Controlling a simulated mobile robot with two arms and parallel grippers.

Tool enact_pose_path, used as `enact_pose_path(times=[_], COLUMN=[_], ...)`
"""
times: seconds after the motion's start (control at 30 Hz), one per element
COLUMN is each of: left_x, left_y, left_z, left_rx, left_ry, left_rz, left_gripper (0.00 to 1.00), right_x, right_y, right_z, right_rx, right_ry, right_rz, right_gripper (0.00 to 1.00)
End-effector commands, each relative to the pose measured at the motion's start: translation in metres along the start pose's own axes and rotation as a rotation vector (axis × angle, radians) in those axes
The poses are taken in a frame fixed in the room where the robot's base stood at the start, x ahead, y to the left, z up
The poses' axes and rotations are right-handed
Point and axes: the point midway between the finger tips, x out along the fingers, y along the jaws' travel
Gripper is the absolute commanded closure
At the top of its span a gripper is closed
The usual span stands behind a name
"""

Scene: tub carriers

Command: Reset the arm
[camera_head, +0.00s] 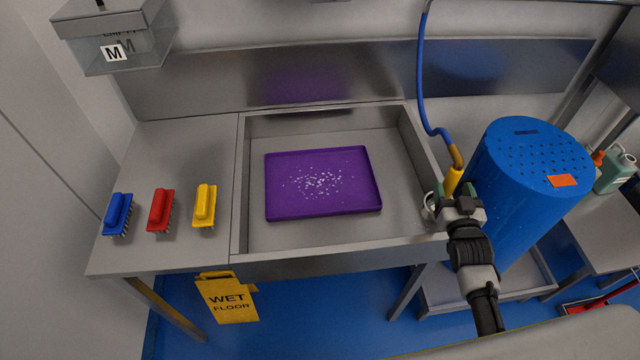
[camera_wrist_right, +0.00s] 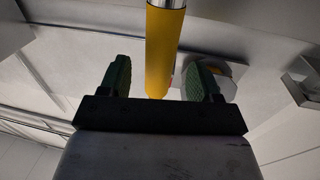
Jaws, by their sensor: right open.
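My right gripper (camera_head: 452,193) is raised at the front right corner of the sink, its arm reaching up from the bottom right. Its green fingers (camera_wrist_right: 160,80) are apart in the right wrist view. A yellow spray handle (camera_head: 453,178) on a blue hose (camera_head: 421,85) hangs right at the gripper. In the right wrist view the yellow handle (camera_wrist_right: 164,50) shows between and beyond the fingers, and I see no finger touching it. A purple tray (camera_head: 322,207) with white specks lies in the steel sink (camera_head: 400,225). My left gripper is not in view.
Blue (camera_head: 117,214), red (camera_head: 160,210) and yellow (camera_head: 204,206) brushes lie on the left counter. A large blue drum (camera_head: 530,190) stands close to the right of my gripper. A yellow wet floor sign (camera_head: 227,298) hangs below the counter front.

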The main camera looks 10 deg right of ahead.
Motion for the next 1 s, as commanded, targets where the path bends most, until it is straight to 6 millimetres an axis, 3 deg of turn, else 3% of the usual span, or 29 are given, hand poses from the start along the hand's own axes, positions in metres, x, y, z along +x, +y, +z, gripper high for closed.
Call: enact_pose_path(times=[0.1,0.3,0.67,0.87,1.0], left_x=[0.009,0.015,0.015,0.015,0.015], left_y=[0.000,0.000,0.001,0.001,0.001], left_z=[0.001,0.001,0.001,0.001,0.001], left_rx=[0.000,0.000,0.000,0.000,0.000], left_ry=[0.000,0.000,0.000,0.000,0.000], left_rz=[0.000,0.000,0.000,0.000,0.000], left_gripper=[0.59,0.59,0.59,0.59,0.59], right_x=[-0.025,-0.051,-0.060,-0.079,-0.111], right_y=[0.000,0.000,-0.003,-0.035,-0.067], right_z=[0.003,0.001,0.000,0.013,0.024], right_rx=[0.000,0.000,-0.002,-0.029,-0.070], right_ry=[-0.002,0.000,-0.018,-0.234,-0.474], right_rz=[0.000,0.000,-0.004,-0.049,-0.102], right_gripper=[0.37,0.37,0.37,0.37,0.37])
